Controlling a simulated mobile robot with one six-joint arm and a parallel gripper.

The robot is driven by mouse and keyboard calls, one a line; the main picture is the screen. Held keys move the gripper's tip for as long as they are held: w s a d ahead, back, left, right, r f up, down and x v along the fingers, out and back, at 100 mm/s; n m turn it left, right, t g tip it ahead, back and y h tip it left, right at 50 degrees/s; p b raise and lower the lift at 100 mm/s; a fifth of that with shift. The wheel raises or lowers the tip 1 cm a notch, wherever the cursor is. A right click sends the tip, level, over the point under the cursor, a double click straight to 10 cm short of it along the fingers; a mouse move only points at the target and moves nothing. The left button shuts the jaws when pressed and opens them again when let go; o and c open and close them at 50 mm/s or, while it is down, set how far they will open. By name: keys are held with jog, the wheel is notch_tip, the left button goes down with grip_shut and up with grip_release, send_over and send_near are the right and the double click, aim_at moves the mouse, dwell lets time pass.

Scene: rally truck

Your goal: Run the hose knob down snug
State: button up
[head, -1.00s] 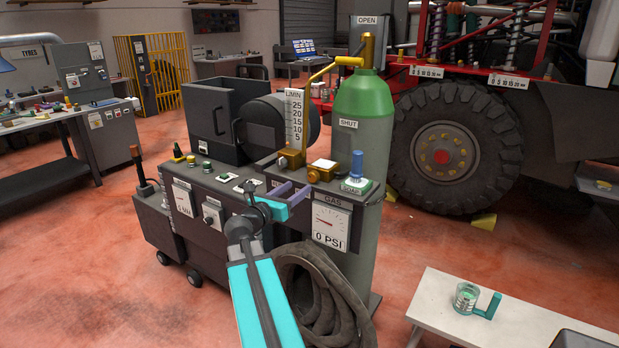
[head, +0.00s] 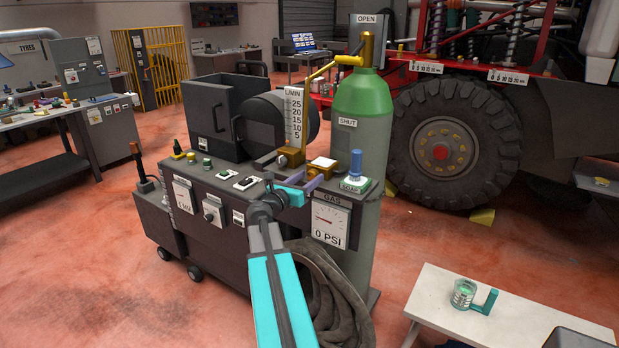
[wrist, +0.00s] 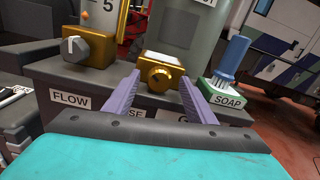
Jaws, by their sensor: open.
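The brass hose knob (wrist: 158,76) is a round knob on the front of a brass block with a pale top, at the centre of the wrist view. Its block (head: 322,164) also shows on the cart top in the head view. The label below it is mostly hidden, with only "SE" readable. My gripper (wrist: 160,86) is open, with one purple finger to the left of the knob and one to the right. A visible gap lies between each finger and the knob; I cannot tell how far the tips reach in depth.
The flow valve block (wrist: 88,47) stands left of the knob. The green gas cylinder (head: 362,100) rises behind.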

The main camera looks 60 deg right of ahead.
jog(key=c, duration=1)
jog(key=shift+f, duration=0.1)
jog(key=shift+c, duration=0.2)
jog(key=shift+f+m+b, duration=0.1)
jog(key=shift+m+b, duration=0.2)
jog(key=shift+b, duration=0.25)
jog(key=shift+m+b, duration=0.8)
jog(key=shift+b, duration=0.15)
jog(key=shift+m+b, duration=0.7)
jog(key=shift+b, duration=0.25)
jog(key=shift+m+b, duration=0.5)
jog(key=shift+s, duration=0.1)
